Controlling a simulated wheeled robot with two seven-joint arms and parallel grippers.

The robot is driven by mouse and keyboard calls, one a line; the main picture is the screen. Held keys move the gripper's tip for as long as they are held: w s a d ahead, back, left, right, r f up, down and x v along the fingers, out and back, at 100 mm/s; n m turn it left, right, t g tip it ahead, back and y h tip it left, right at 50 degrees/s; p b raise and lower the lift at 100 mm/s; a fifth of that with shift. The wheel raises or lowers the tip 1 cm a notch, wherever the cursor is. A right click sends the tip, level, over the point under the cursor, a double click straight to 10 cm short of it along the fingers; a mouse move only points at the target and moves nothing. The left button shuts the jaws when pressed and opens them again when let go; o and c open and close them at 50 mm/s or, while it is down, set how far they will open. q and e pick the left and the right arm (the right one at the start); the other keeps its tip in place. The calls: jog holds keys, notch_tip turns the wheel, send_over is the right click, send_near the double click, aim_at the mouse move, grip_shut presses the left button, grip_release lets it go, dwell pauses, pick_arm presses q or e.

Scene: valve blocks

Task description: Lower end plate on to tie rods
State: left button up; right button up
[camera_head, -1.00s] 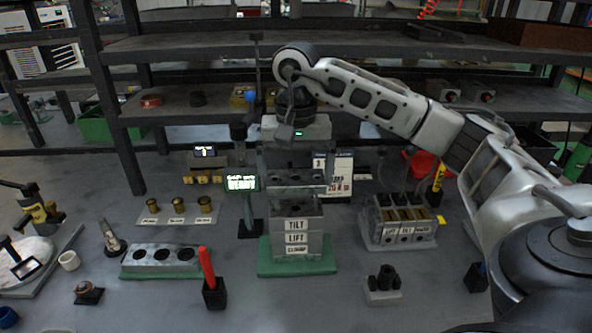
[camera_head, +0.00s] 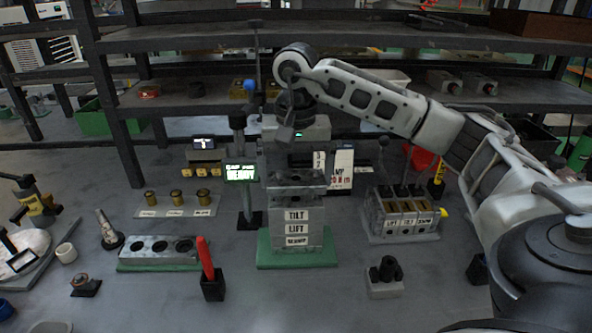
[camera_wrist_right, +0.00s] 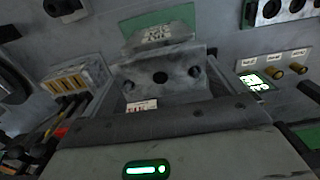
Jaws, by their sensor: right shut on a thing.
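The valve stack (camera_head: 297,228), with labels TILT, LIFT and a third one, stands upright on a green base (camera_head: 297,257) in the middle of the bench. My right gripper (camera_head: 295,158) points down over it, shut on the grey end plate (camera_head: 296,178). The plate looks about level, just above the stack's top block; I cannot tell whether they touch. The tie rods cannot be made out clearly. My left gripper is out of view.
A lit green display (camera_head: 240,173) on a post stands close left of the stack. A grey block with holes (camera_head: 158,251), a red marker in a black holder (camera_head: 206,262), a labelled valve bank (camera_head: 404,212) and a small black-topped fixture (camera_head: 385,272) surround it. Shelves run behind.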

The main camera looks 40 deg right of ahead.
aim_at(296, 178)
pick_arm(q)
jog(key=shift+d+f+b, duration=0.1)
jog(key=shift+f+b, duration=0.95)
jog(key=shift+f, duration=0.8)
pick_arm(e)
jog(key=shift+f, duration=1.65)
jog(key=o, duration=0.8)
jog(key=shift+c, duration=0.2)
pick_arm(q)
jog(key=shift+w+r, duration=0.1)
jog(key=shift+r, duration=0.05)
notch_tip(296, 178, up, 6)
jog(key=p, duration=0.6)
pick_arm(e)
notch_tip(296, 178, up, 16)
jog(key=shift+r, duration=0.25)
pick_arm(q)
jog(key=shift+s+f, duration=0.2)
pick_arm(e)
jog(key=shift+f, duration=0.1)
